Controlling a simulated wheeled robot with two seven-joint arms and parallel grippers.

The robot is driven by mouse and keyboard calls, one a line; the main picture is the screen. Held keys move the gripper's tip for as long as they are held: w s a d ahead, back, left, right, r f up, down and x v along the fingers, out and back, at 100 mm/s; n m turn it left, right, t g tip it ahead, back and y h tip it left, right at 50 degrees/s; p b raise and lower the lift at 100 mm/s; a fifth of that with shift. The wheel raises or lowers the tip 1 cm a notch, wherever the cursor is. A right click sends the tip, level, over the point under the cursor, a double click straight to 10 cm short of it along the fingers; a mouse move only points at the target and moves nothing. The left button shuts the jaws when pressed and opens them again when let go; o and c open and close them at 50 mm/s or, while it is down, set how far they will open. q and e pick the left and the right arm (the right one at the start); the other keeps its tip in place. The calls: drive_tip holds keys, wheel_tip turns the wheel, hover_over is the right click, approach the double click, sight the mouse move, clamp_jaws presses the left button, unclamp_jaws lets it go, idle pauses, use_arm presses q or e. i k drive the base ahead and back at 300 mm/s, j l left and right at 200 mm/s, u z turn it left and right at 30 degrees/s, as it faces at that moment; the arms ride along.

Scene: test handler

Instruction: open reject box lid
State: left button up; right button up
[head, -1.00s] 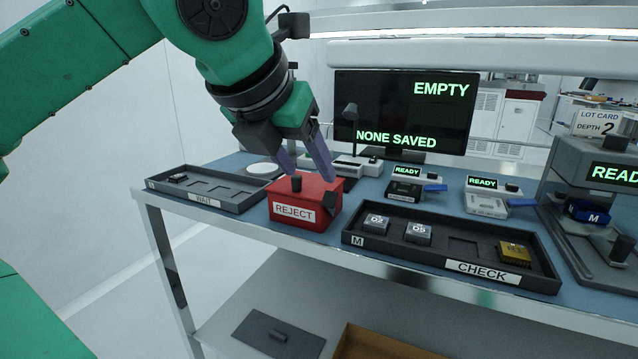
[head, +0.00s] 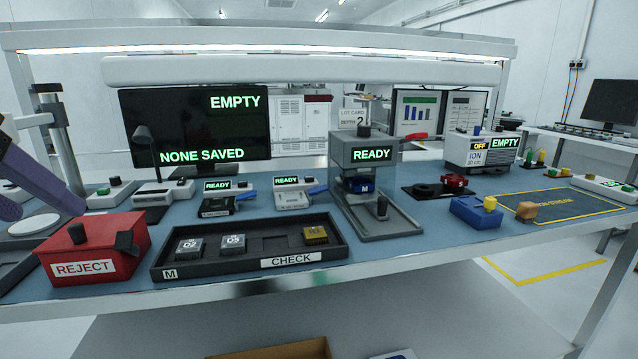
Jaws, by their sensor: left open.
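The red reject box (head: 110,262) stands at the left front of the bench, labelled REJECT. Its lid (head: 112,228) looks closed, with a black knob (head: 77,233) on top and a black piece (head: 127,243) at its right front edge. My left gripper (head: 45,212) is open at the left picture edge, partly cut off. Its right purple fingertip shows just above the knob and the other shows to the left. The knob does not look gripped; whether a finger touches it I cannot tell. My right gripper is out of view.
The black CHECK tray (head: 165,262) with several blocks stands close to the box's right. A dark tray (head: 12,268) lies at its left. A white round plate (head: 35,224) and a white device (head: 112,193) are behind. The READY press (head: 362,150) stands further right.

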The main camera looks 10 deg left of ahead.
sight(90, 233)
drive_tip(key=k+l, duration=0.25)
drive_tip(key=k, duration=0.2)
drive_tip(key=k+l, duration=0.2)
drive_tip(key=k, duration=0.25)
